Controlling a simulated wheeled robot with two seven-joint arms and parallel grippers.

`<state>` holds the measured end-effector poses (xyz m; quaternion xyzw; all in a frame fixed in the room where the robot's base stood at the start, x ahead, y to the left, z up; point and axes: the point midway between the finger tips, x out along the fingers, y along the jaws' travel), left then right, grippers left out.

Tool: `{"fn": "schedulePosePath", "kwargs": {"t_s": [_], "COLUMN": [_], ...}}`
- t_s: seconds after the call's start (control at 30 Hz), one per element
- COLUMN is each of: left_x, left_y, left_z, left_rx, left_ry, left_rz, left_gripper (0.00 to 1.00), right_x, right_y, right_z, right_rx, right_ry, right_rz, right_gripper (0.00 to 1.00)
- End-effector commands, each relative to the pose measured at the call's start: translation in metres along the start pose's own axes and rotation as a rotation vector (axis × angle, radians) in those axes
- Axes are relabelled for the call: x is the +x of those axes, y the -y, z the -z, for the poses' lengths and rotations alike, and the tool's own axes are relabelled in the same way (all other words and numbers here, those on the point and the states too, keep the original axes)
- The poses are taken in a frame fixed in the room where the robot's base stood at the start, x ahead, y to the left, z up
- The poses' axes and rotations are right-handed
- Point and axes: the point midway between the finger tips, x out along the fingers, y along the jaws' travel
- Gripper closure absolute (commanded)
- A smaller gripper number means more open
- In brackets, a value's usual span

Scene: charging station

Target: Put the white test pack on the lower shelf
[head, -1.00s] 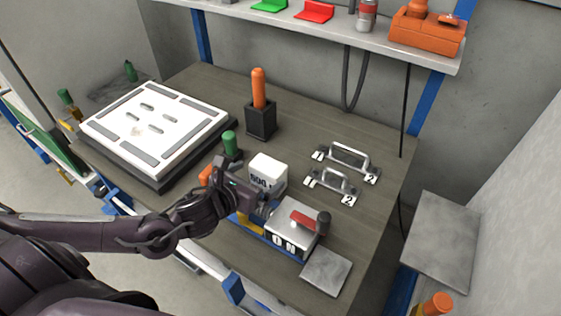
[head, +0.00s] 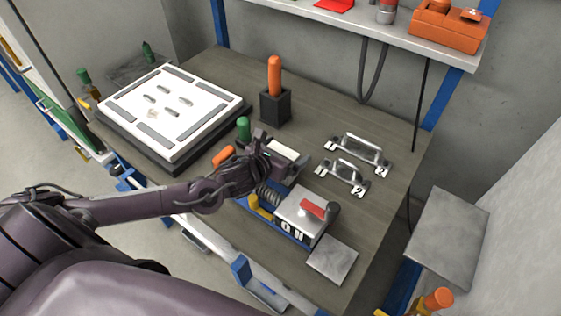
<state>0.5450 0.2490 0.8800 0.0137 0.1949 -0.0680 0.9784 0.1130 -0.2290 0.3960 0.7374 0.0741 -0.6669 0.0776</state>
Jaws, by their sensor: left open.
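The white test pack appears to be the small white block (head: 287,149) at the middle of the dark bench. Most of it is hidden behind my left gripper, and only part of its pale top shows. My left gripper (head: 284,160) is open and right at the block, with its fingers close over it. I cannot tell whether they touch it. My right gripper is out of view. A grey shelf (head: 400,28) runs above the back of the bench. I cannot tell which surface is the lower shelf.
A box with a red lever (head: 312,208) and a flat metal plate (head: 332,260) sit just right of my gripper. Two numbered metal handles (head: 345,172) lie behind. An orange-handled tool stands in a black holder (head: 275,106). A large white panel (head: 165,112) fills the bench's left.

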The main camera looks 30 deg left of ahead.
Motion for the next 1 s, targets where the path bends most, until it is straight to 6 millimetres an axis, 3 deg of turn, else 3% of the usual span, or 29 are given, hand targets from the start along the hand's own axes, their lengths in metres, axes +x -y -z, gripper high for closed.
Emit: {"fn": "schedulePosePath", "kwargs": {"t_s": [0.1,0.53,0.83,1.0], "left_x": [0.0,0.0,-0.001,-0.005], "left_y": [0.0,0.0,-0.001,-0.001], "left_z": [0.0,0.0,-0.004,-0.016], "left_rx": [0.0,0.0,-0.001,-0.001], "left_ry": [0.0,0.0,0.005,0.008], "left_rz": [0.0,-0.001,-0.001,0.0], "left_gripper": [0.01,0.58,0.58,0.58], "right_x": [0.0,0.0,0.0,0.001], "right_y": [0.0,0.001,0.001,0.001], "right_z": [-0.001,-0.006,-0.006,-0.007], "right_rx": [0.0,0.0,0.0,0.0], "right_ry": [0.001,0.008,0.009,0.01], "right_rz": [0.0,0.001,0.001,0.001], "right_gripper": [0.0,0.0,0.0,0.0]}}
